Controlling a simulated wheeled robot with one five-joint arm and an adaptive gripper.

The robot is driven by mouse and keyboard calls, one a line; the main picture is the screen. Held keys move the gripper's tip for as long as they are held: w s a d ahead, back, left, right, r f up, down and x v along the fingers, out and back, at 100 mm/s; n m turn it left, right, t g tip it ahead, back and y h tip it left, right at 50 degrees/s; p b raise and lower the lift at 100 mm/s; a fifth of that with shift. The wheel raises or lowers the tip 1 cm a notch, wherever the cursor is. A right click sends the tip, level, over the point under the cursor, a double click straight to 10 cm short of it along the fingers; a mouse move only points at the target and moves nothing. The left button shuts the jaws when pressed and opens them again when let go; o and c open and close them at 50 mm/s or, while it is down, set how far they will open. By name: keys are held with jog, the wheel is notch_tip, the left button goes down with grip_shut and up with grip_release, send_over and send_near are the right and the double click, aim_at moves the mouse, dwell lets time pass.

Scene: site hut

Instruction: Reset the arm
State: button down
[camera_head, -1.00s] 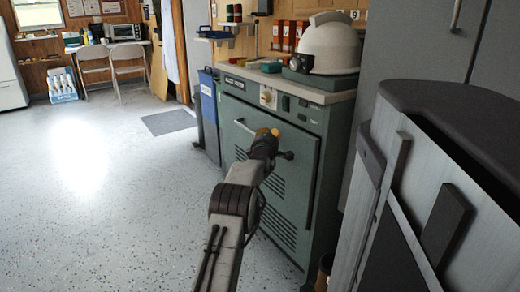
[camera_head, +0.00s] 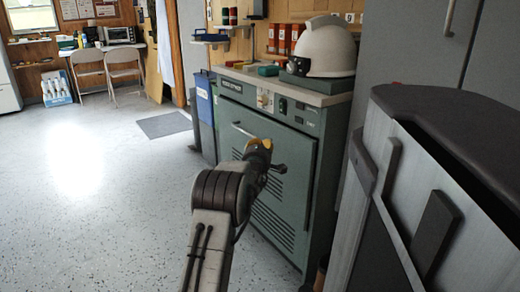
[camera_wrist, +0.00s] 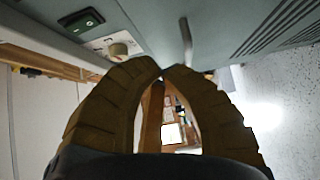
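My gripper (camera_head: 260,147) is at the end of my arm, in front of the green cabinet (camera_head: 315,125) in the head view. It is level with the cabinet's upper front, near the door handle. In the wrist view, the two brown padded fingers of my gripper (camera_wrist: 164,68) curve together and their tips meet. It looks shut, with nothing held between the fingers. The cabinet's front, with a knob (camera_wrist: 118,50) and a green switch (camera_wrist: 82,20), fills the top of the wrist view.
A white helmet (camera_head: 327,45) sits on top of the cabinet at its right end. A blue bin (camera_head: 206,110) stands left of the cabinet. Folding chairs (camera_head: 122,65) stand at the back. The speckled floor (camera_head: 90,200) on the left is open.

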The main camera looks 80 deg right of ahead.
jog(key=shift+w+a+p, duration=0.15)
jog(key=shift+a+p, duration=0.15)
jog(key=shift+a, duration=1.65)
